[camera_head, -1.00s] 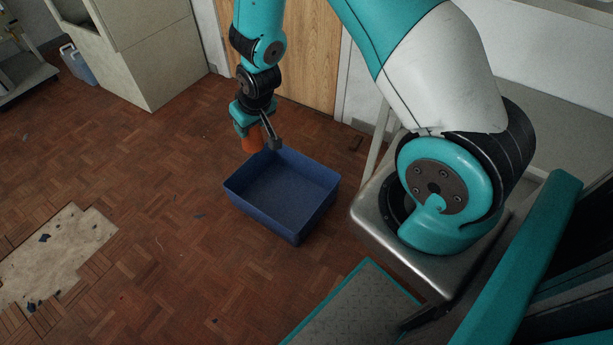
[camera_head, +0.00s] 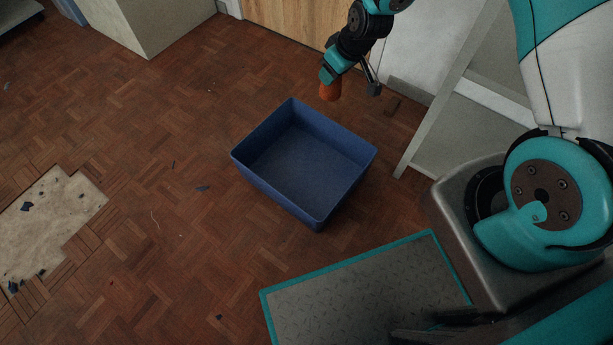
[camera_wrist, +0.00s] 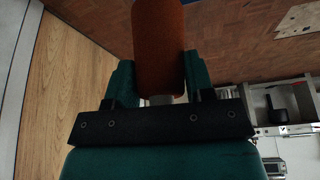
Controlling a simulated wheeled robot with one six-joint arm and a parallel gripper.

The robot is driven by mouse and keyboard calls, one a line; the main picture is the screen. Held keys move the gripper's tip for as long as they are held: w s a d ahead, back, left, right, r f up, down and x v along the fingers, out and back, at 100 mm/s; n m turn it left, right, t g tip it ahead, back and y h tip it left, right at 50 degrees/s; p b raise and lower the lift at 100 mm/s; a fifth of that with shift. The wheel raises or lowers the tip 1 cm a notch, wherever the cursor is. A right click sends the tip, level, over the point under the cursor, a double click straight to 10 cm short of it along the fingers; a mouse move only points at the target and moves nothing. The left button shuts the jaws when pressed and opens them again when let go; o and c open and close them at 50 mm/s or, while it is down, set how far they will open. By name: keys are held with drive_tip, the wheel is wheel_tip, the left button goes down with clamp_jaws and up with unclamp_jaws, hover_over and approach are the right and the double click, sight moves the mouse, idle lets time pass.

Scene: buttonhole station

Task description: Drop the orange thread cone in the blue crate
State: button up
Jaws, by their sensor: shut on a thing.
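The orange thread cone (camera_head: 330,91) is held in my gripper (camera_head: 330,82), at the upper middle of the head view. In the wrist view the cone (camera_wrist: 158,45) stands between the two teal fingers of my gripper (camera_wrist: 155,80), which are shut on it. The blue crate (camera_head: 267,186) sits on the floor in the middle of the head view and looks empty. In the picture the cone appears just above and beyond the crate's far right side. Its exact height over the floor is hard to tell.
The parquet floor (camera_head: 150,130) is open left of the crate, with a bare patch (camera_head: 50,220) and small dark scraps. A pale cabinet (camera_head: 150,25) stands at the upper left. A wooden door (camera_head: 295,25) and a grey-framed stand (camera_head: 450,90) are behind and right.

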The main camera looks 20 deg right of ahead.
sight(340, 94)
drive_tip(key=w+a+f+n+g+y+b, duration=0.1)
drive_tip(key=a+f+n+b, duration=0.1)
drive_tip(key=f+b, duration=0.8)
drive_tip(key=w+a+f+n+g+b, duration=0.1)
drive_tip(key=a+f+n+b, duration=0.2)
drive_tip(key=f+b, duration=0.8)
wheel_tip(340, 94, down, 4)
drive_tip(key=shift+a+r+n+y, duration=0.15)
drive_tip(key=shift+r+n+y, duration=0.2)
drive_tip(key=shift+n, duration=0.65)
drive_tip(key=o, duration=1)
drive_tip(key=shift+o, duration=0.2)
drive_tip(key=p+v, duration=0.9)
drive_tip(key=v, duration=0.8)
drive_tip(key=shift+d+r, duration=0.1)
drive_tip(key=shift+d, duration=0.1)
